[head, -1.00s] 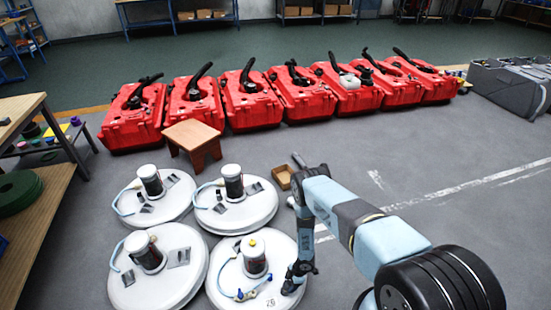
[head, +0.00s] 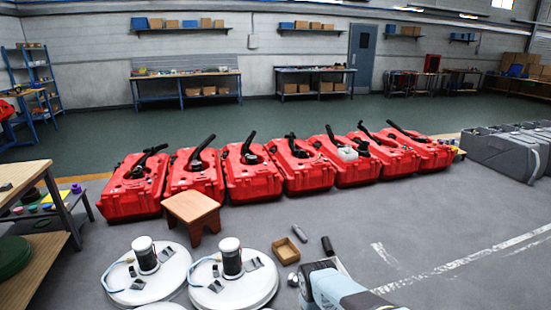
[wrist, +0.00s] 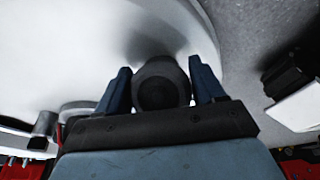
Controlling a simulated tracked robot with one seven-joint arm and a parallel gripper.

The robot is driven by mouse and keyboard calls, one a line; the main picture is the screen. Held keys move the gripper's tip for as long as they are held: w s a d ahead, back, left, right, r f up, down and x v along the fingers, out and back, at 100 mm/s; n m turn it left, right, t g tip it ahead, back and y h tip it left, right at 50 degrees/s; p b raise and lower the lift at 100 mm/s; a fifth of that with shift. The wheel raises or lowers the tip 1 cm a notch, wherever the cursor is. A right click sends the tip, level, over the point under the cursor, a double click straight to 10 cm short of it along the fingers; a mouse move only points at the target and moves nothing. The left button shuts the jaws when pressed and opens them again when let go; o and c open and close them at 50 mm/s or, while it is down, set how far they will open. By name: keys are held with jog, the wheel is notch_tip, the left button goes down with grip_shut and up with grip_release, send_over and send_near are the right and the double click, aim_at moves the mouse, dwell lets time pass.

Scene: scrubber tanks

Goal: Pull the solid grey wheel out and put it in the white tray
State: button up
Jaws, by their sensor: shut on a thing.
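My gripper (wrist: 160,88) shows in the wrist view, its two blue fingers closed on either side of a dark grey round wheel (wrist: 161,86). The wheel is against or very near the large white round tank (wrist: 70,50); I cannot tell whether it is still attached. In the head view only part of my arm shows at the bottom, and the gripper and wheel are out of frame. I cannot make out a white tray in the head view. A white object (wrist: 300,108) with a black part shows at the right of the wrist view; I cannot tell what it is.
White round tanks (head: 130,290) stand at the lower left of the head view. A small brown box (head: 286,250) and two dark objects lie on the floor nearby. A wooden stool (head: 192,212) and a row of red cases (head: 305,172) stand behind.

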jog(key=c, duration=0.5)
jog(key=shift+w+r, duration=0.15)
jog(key=shift+r, duration=0.45)
jog(key=shift+r, duration=0.55)
dwell(0.8)
jog(key=shift+r, duration=2.4)
